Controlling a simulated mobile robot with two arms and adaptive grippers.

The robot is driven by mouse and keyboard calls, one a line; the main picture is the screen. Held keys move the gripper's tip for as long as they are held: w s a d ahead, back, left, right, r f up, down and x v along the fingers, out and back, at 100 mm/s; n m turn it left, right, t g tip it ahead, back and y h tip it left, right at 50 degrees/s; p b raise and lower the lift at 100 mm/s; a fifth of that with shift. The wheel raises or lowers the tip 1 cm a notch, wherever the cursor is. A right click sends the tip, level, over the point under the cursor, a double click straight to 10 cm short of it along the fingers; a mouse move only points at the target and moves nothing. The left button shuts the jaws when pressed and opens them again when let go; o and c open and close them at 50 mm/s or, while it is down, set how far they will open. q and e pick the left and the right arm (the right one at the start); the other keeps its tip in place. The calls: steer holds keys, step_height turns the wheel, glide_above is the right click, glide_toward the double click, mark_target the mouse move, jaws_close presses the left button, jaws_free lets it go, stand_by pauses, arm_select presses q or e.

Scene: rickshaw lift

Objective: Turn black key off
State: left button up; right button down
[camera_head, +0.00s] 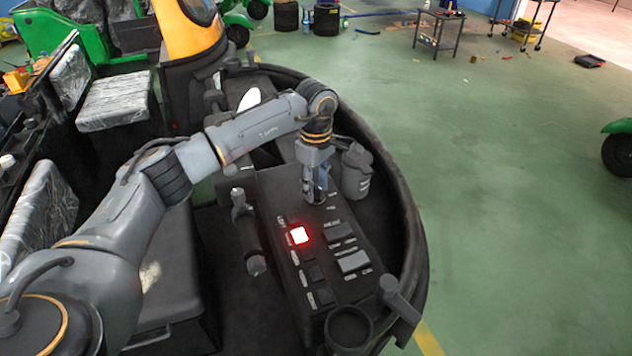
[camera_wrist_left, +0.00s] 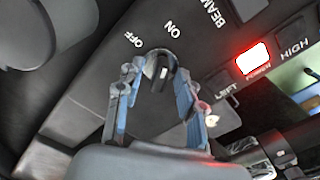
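The black key (camera_wrist_left: 158,68) is a small round knob on the dark control panel (camera_head: 336,276), between the printed words OFF and ON in the left wrist view. A pale mark shows on it; which word it points to is hard to tell. My left gripper (camera_head: 316,194) comes down over the far end of the panel. In the left wrist view my left gripper (camera_wrist_left: 160,82) is open, with its blue-lined fingers on either side of the key. Whether the fingers touch it cannot be told. In the head view the gripper hides the key. My right gripper is not in view.
A lit red-white power button (camera_head: 299,235) sits on the panel near the gripper. Dark switches (camera_head: 354,262) lie beside it. A lever (camera_head: 246,228) is left of the panel. A curved black rim (camera_head: 412,225) bounds the right side.

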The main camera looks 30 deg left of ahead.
arm_select(q)
steer(key=shift+c, duration=0.4)
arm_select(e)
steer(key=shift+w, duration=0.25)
arm_select(q)
jaws_close()
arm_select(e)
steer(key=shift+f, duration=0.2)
arm_select(q)
steer(key=shift+f+n+b, duration=0.1)
steer(key=shift+n+b, duration=0.6)
steer(key=shift+n, duration=0.4)
steer(key=n+b, duration=0.1)
steer(key=n, duration=0.2)
steer(key=n+b, duration=0.1)
steer(key=n, duration=0.3)
steer(key=shift+n+b, duration=0.5)
steer(key=shift+n, duration=0.9)
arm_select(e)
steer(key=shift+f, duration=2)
